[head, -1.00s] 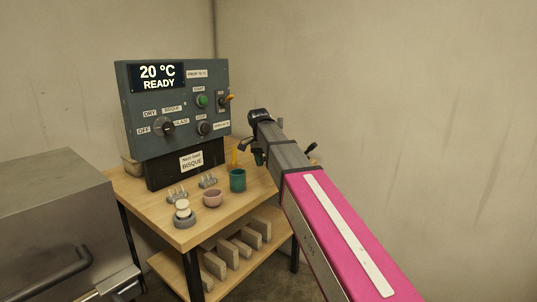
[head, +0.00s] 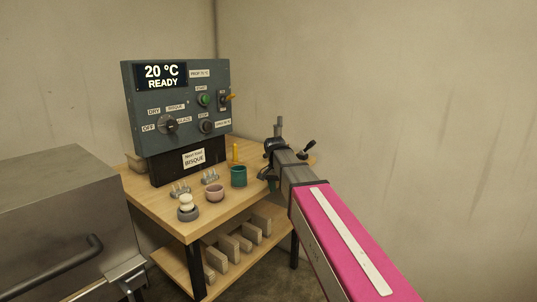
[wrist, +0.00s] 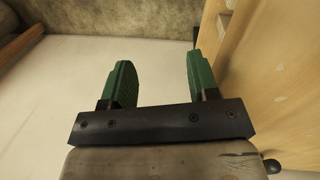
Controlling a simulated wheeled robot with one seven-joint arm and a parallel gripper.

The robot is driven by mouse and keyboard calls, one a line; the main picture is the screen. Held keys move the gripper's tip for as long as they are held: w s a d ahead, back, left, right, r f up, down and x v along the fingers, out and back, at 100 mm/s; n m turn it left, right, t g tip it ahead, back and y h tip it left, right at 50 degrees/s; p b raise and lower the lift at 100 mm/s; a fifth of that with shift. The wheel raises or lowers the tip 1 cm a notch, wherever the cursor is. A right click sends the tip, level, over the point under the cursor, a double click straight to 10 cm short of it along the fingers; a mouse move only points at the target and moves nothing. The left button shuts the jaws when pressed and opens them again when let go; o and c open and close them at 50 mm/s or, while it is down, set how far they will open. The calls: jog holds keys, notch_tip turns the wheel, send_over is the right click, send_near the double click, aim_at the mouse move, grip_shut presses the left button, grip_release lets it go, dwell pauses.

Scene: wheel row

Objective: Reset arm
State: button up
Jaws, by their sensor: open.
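My arm, pink with a white strip, reaches in from the lower right in the head view. My gripper (head: 268,172) is at its far end, right of the teal cup and above the right part of the wooden table. In the wrist view my gripper (wrist: 157,82) shows two green fingers held apart with nothing between them. A pale plain surface lies beyond the fingers there. The kiln control panel (head: 192,125) stands on the table's back, its display reading 20 °C READY. Its dial points are too small to read surely.
Slabs (head: 243,243) stand on the lower shelf. A metal kiln (head: 60,200) is at left. The right wall side is open.

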jog(key=s+d+f+n, duration=0.2)
jog(key=s+d+f, duration=0.3)
jog(key=f, duration=0.3)
jog(key=s+d+f+n+y, duration=0.1)
jog(key=s+d+f, duration=0.3)
jog(key=s+f, duration=0.2)
jog(key=s+d+f+n+t, duration=0.1)
jog(key=s+d+f, duration=0.4)
jog(key=f, duration=0.5)
jog(key=shift+s+d+n, duration=0.3)
jog(key=shift+s+n, duration=0.25)
jog(key=shift+n, duration=0.25)
